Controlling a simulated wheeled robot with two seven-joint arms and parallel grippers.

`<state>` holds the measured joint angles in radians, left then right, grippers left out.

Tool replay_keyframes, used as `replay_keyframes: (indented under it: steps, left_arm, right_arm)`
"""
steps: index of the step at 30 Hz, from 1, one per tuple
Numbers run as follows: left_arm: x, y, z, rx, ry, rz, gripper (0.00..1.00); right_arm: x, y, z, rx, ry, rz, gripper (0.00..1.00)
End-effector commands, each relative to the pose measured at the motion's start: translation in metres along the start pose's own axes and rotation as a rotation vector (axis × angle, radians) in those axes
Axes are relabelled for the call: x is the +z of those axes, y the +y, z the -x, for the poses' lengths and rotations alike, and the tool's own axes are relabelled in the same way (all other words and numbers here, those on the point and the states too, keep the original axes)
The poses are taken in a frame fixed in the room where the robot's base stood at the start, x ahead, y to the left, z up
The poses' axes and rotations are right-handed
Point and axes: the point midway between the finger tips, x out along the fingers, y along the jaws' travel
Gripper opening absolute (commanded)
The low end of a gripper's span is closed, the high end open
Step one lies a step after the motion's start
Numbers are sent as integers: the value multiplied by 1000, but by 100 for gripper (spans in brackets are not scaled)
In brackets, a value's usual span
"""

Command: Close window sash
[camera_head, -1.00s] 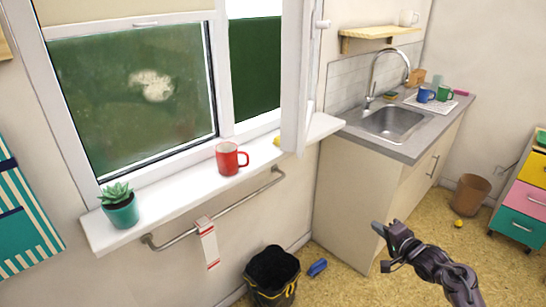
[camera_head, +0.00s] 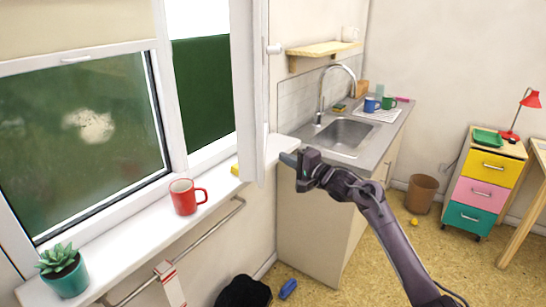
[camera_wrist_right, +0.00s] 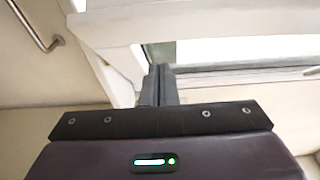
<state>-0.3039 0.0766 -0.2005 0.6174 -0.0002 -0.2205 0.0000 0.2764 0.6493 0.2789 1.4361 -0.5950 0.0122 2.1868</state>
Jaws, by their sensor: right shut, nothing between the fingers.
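The white window sash (camera_head: 250,90) stands swung open into the room, seen nearly edge-on in the head view. Its handle (camera_head: 274,49) is on the right side. Dark green shows through the opening to its left. My right gripper (camera_head: 290,159) is shut and empty. In the picture its fingertips are just right of the sash's lower end; I cannot tell whether they touch it. In the right wrist view the closed fingers (camera_wrist_right: 160,84) point toward white frame parts, and which part is the sash is unclear. My left gripper is not in view.
On the sill (camera_head: 130,221) are a red mug (camera_head: 185,197), a potted succulent (camera_head: 64,272) and a yellow item (camera_head: 235,170) near the sash. A rail (camera_head: 215,221) runs below. A counter with a sink (camera_head: 343,134) stands right of the sash. A shelf (camera_head: 325,48) hangs above.

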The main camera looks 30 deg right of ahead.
Motion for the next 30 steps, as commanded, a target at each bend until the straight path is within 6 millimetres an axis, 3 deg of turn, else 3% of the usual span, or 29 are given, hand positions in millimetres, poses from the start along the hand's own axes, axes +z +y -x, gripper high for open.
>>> replay_keyframes:
  steps: [9, 23, 30]
  left_arm:
    - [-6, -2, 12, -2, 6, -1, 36]
    - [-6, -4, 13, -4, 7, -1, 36]
    - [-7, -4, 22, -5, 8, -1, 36]
  right_arm:
    - [26, -1, -26, 0, 1, 0, 0]
    - [30, 0, -30, -2, 6, 0, 0]
    - [63, -1, -63, -10, 99, -7, 0]
